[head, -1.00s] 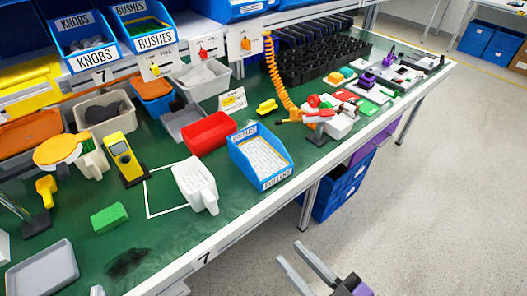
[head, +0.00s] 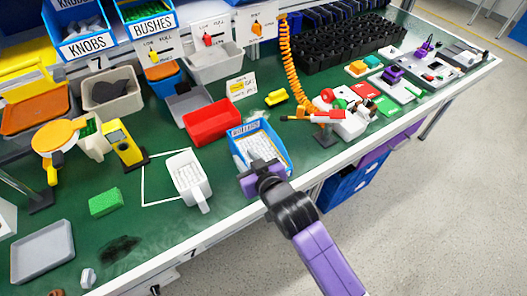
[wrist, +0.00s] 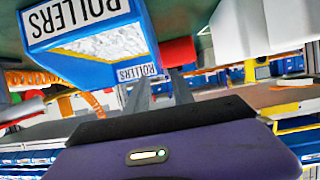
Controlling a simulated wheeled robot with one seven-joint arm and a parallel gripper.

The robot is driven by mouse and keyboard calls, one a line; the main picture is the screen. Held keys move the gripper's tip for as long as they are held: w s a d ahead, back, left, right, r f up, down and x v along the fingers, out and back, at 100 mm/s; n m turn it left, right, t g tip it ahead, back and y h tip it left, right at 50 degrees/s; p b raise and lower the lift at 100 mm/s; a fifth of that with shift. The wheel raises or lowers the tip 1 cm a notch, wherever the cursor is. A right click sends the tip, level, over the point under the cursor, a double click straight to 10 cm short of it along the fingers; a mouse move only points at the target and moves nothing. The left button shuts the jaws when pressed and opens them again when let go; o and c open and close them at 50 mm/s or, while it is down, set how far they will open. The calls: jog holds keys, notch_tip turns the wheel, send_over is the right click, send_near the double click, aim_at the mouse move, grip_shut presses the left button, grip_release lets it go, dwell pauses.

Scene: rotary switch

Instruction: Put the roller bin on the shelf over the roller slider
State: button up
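The roller bin (head: 272,137) is a blue open box with pale contents, standing on the green bench near its front edge. In the wrist view the bin (wrist: 95,68) shows two ROLLERS labels. My gripper (head: 255,168) is at the bin's near end in the head view and partly hides it. In the wrist view its fingers (wrist: 158,90) are apart, close to the bin's labelled edge; no grip shows. The shelf (head: 97,65) runs along the back. Yellow, red (head: 208,40) and orange (head: 256,27) sliders hang along it; I cannot read which is the roller one.
The KNOBS bin (head: 84,45) and BUSHES bin (head: 150,28) stand on the shelf at left. A red tray (head: 213,122) is left of the roller bin, and a white jug-like container (head: 187,175) nearer. A red-and-white tool cluster (head: 345,120) is at right.

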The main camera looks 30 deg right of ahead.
aim_at(236, 149)
jog(key=shift+p+x, duration=0.45)
jog(key=shift+x, duration=3.4)
jog(key=shift+f, duration=0.1)
jog(key=shift+c, duration=0.4)
grip_shut()
